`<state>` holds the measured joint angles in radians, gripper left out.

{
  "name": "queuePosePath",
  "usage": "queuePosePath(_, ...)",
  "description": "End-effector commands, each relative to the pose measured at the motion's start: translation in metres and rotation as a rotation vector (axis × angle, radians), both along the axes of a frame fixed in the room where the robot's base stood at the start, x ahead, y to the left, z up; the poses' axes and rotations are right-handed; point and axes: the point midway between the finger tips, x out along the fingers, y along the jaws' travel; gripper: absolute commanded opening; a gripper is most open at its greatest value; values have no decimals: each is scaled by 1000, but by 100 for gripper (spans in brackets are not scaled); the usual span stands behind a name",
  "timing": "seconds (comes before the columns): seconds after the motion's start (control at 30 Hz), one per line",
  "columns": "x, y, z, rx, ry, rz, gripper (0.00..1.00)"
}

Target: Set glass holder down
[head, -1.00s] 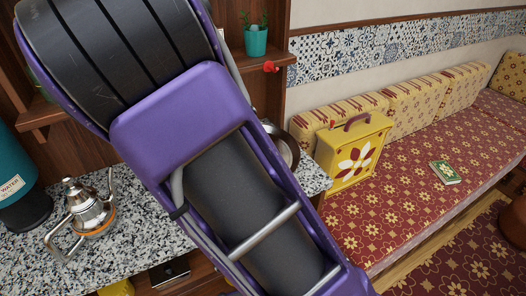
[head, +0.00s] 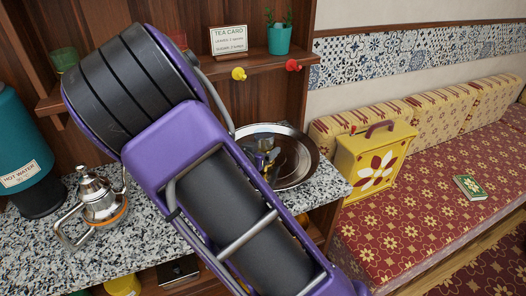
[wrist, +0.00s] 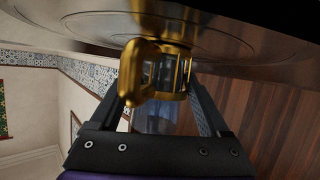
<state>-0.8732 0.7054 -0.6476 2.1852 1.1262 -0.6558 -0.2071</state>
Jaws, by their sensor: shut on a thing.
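A gold glass holder (wrist: 172,72) with a looped handle and a clear glass in it shows in the wrist view. My gripper (wrist: 157,84) has its two dark fingers on either side of it and is shut on it. In the head view the glass holder (head: 265,146) is small and partly hidden by my purple arm, over the round metal tray (head: 300,170). The tray (wrist: 100,25) fills the top of the wrist view, close to the holder's base. I cannot tell whether they touch.
The tray is on a speckled stone counter (head: 150,238). A metal teapot (head: 98,198) and a teal hot water dispenser (head: 20,150) stand at the left. A shelf above holds a tea card (head: 229,40) and a potted plant (head: 280,38). A yellow case (head: 372,165) sits on the bench.

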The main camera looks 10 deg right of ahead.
Motion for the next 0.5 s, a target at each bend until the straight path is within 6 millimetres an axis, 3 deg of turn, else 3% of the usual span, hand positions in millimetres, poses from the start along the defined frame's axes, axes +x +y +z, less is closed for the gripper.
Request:
queuePosePath(0.27, 0, 0, -3, 0, -2, 0, 20)
queuePosePath(0.3, 0, 0, -2, 0, 0, 0, 87)
queuePosePath(0.4, 0, 0, -2, 0, 0, 0, 100)
queuePosePath(0.5, 0, 0, -2, 0, 0, 0, 100)
